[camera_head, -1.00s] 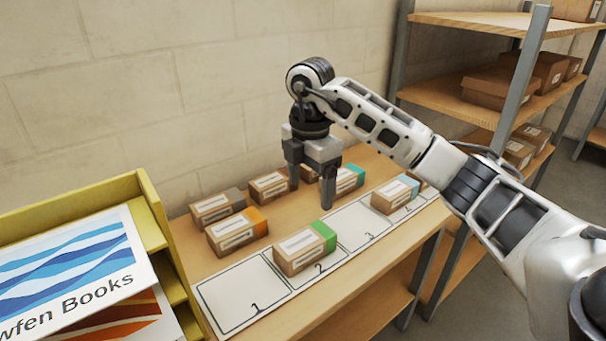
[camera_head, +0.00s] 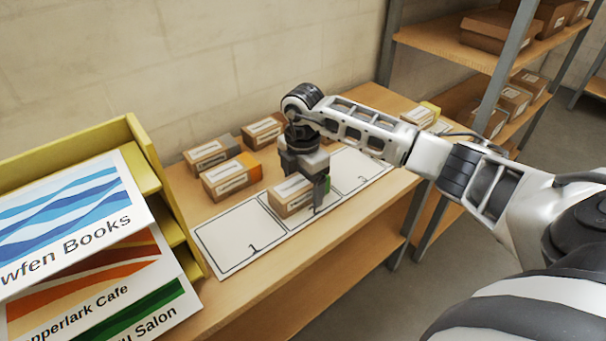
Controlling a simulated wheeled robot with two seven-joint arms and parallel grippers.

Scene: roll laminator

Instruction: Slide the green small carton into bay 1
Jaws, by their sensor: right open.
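The green small carton (camera_head: 289,197) is brown with a white label and a green right end. It lies in bay 2 of the white numbered strip. My right gripper (camera_head: 308,182) is open and low at the carton's right end. One finger stands in front of the green end and hides much of it; the other finger is partly hidden behind the carton. I cannot tell whether they touch it. Bay 1 (camera_head: 240,236), left of the carton, is empty. My left gripper is out of view.
An orange-ended carton (camera_head: 231,177), a grey-ended carton (camera_head: 210,153) and another carton (camera_head: 262,131) stand behind the strip. Bay 3 (camera_head: 350,172) looks empty. A yellow sign rack (camera_head: 148,150) borders the left. My right arm hides part of the right side.

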